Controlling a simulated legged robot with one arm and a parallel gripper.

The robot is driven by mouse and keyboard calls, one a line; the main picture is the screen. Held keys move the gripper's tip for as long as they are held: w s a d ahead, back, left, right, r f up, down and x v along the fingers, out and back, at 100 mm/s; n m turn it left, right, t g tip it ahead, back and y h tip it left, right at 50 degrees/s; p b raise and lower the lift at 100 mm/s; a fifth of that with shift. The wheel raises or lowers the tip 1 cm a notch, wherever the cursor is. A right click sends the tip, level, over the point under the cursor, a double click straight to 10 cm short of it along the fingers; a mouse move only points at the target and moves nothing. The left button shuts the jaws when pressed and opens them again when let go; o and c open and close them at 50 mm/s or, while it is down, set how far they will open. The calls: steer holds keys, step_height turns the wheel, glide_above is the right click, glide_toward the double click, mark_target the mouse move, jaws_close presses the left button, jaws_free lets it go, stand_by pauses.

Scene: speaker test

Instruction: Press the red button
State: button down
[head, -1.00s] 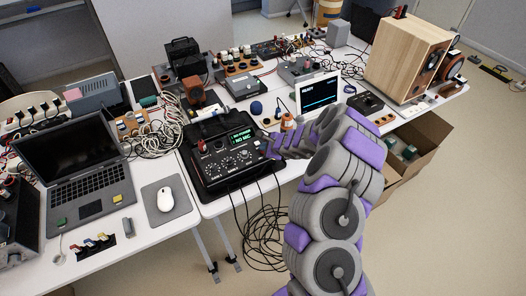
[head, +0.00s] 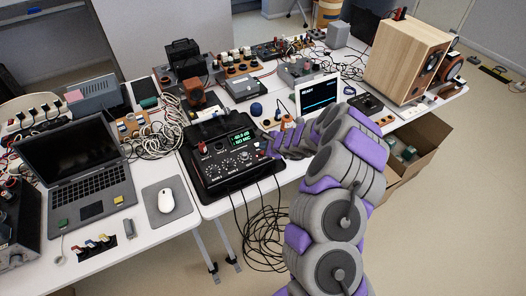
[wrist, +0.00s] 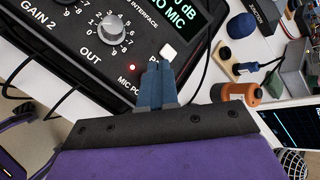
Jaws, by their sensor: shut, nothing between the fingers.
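The black audio interface (head: 202,172) stands on the table, with knobs and a green-lit display (head: 242,138). My gripper (wrist: 158,66) is shut and empty, its blue-grey fingertips over the panel's edge in the wrist view. A white square button (wrist: 168,50) lies just past the fingertips; I cannot tell if they touch it. A small glowing red spot (wrist: 131,68) sits left of the fingertips, beside the "MIC PO" lettering, which is partly hidden. I cannot tell whether it is a button or a light. In the head view my arm reaches in from the right and its tip is at the interface's right edge.
A laptop (head: 75,165) and mouse (head: 165,201) are at the left. Cables (head: 262,235) hang below the table.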

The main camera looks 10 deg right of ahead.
step_height(320, 180, up, 6)
steer(key=p, duration=0.4)
stand_by(0.5)
stand_by(0.3)
